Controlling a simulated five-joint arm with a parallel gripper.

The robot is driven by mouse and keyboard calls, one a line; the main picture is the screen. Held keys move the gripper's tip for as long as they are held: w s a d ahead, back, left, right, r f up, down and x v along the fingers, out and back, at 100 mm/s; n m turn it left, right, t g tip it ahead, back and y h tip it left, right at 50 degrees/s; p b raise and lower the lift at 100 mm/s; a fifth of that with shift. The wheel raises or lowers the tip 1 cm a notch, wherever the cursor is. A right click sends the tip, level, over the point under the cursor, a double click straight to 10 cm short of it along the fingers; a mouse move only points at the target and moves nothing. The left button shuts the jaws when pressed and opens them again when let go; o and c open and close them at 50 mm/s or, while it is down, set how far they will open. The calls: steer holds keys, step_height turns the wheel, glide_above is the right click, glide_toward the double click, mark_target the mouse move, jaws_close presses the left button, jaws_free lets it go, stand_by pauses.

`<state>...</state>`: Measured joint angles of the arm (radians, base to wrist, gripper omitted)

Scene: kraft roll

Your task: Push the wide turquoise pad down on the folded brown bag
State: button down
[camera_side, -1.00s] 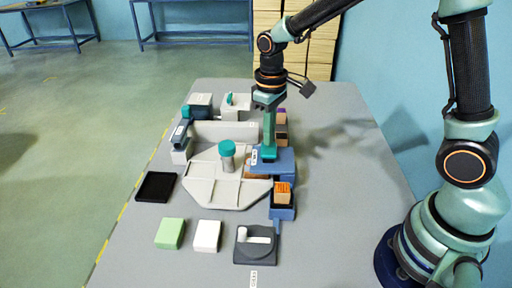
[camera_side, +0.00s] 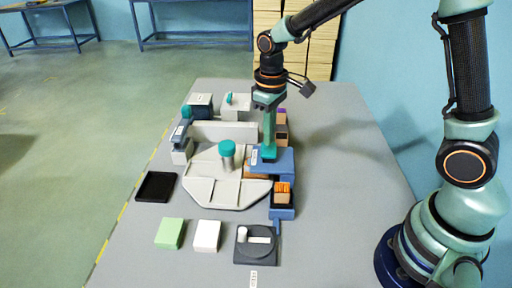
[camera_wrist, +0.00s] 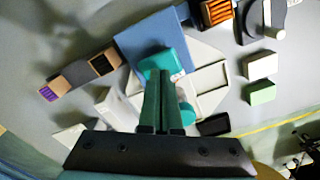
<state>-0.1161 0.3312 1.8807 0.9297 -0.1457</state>
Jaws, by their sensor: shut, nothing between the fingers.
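My gripper (camera_side: 268,148) points straight down with its fingers together and nothing between them. Its tips are at the turquoise pad (camera_wrist: 167,63), which sits on the blue block (camera_side: 284,158). In the wrist view the fingers (camera_wrist: 163,75) overlap the pad's near part; contact looks likely, but I cannot be certain. A brown piece (camera_side: 253,172), probably the folded bag, shows at the block's left edge in the side view. Most of it is hidden, and I cannot tell how flat it lies.
A grey cylinder with a turquoise cap (camera_side: 228,149) stands on the pale tray (camera_side: 240,196), left of my gripper. An orange-topped box (camera_side: 283,194) is in front. A black tray (camera_side: 156,187), green block (camera_side: 169,233) and white block (camera_side: 206,236) lie left. The table's right side is clear.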

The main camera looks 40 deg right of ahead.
mark_target(269, 148)
steer(key=shift+f, duration=1.7)
steer(key=shift+r, duration=3.6)
